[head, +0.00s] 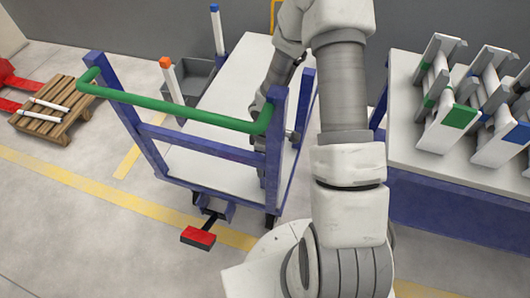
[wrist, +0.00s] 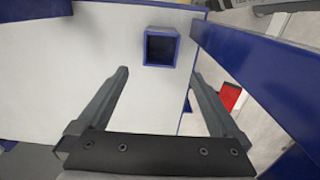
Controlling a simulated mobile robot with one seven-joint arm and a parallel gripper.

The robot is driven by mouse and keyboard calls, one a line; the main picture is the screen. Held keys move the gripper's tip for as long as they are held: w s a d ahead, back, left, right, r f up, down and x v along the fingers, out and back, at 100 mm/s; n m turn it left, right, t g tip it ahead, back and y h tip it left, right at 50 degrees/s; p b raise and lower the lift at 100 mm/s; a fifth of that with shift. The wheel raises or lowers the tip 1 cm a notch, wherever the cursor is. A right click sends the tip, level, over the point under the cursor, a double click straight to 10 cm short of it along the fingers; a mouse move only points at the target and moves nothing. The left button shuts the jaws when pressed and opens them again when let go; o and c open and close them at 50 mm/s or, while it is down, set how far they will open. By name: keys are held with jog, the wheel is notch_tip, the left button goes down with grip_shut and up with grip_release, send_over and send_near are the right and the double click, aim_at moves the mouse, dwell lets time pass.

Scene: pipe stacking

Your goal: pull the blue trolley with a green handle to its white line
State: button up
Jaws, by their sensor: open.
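The blue trolley (head: 148,133) with a white deck stands left of my arm in the head view. Its green handle (head: 175,112) spans the two blue posts at the near end. My gripper (wrist: 160,75) is open and empty in the wrist view, with its fingers over the white deck (wrist: 60,70). A hollow blue square post (wrist: 161,47) shows just beyond the fingertips. In the head view the gripper is mostly hidden behind the handle's right post. The green handle is not visible in the wrist view. I cannot make out a white line on the floor.
A red pedal (head: 198,237) sticks out low at the trolley's near end. A table with white racks (head: 447,110) stands at the right. A wooden pallet (head: 55,105) with white pipes lies at the left. Yellow lines (head: 85,184) cross clear floor at the front left.

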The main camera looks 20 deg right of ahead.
notch_tip(320, 180, down, 8)
jog(key=b, duration=0.3)
jog(key=shift+f, duration=0.15)
jog(key=shift+c, duration=0.3)
grip_shut()
